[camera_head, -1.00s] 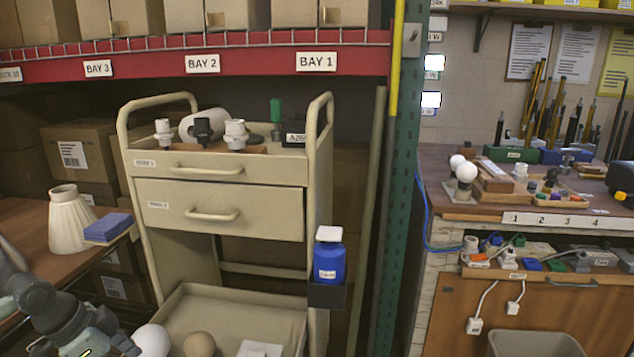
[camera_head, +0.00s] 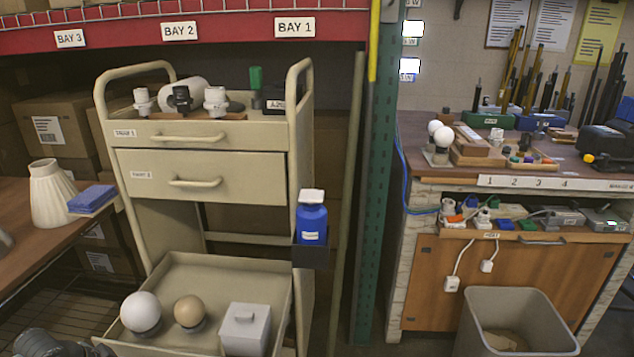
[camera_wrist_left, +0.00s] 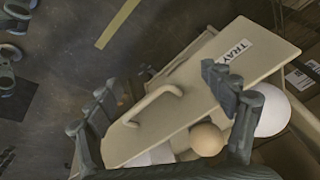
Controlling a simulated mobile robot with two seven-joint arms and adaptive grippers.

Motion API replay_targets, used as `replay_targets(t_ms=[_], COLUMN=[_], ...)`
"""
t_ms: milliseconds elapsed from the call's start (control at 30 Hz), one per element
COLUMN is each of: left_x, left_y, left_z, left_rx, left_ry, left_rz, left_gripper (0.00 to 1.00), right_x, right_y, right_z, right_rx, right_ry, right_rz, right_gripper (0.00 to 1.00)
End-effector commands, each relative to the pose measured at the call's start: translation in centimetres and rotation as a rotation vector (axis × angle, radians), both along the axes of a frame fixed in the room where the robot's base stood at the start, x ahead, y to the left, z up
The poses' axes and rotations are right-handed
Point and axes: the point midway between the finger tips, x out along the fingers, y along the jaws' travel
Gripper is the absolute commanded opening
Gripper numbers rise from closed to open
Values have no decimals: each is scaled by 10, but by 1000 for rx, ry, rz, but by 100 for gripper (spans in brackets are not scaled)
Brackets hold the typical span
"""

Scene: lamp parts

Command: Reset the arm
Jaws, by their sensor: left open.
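My left gripper (camera_wrist_left: 160,88) is open in the left wrist view, its two dark fingers spread apart with nothing held between them. Behind the fingers is the cart's pulled-out bottom tray (camera_wrist_left: 205,72), with a handle (camera_wrist_left: 158,100) and a label. It holds a white ball-shaped bulb (camera_head: 141,312), a tan bulb (camera_head: 189,311) and a white lidded box (camera_head: 245,330). In the head view only a dark part of my left arm (camera_head: 48,345) shows at the bottom left edge. My right gripper is not seen.
The beige cart (camera_head: 215,170) has lamp sockets on top and a blue bottle (camera_head: 311,220) on its right side. A lampshade (camera_head: 50,195) and blue sponge-like block (camera_head: 92,197) stand on the left table. A grey bin (camera_head: 518,315) stands by the workbench (camera_head: 500,265).

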Motion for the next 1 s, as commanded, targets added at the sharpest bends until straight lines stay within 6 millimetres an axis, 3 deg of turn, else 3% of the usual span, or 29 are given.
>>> replay_targets(t_ms=[100, 200, 400, 500, 767, 867, 1000], left_x=[-21, -36, -65, -79, -110, -122, -139], left_y=[58, 103, 177, 200, 114, 70, -8], left_z=[-21, -28, -25, -22, -91, -117, -149], left_rx=[175, 322, 581, 678, 454, 357, 195], left_ry=[-8, -29, -78, -102, -49, -23, 18], left_rz=[74, 121, 163, 172, 286, 335, 416], left_gripper=[82, 82, 82, 82, 82, 82, 82], right_x=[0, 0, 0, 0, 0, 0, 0], right_y=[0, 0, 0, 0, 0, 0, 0], right_z=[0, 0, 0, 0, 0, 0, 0], right_rx=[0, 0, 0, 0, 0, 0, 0], right_ry=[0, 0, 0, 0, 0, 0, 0], right_rz=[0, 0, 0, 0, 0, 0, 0], right_gripper=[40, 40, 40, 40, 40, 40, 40])
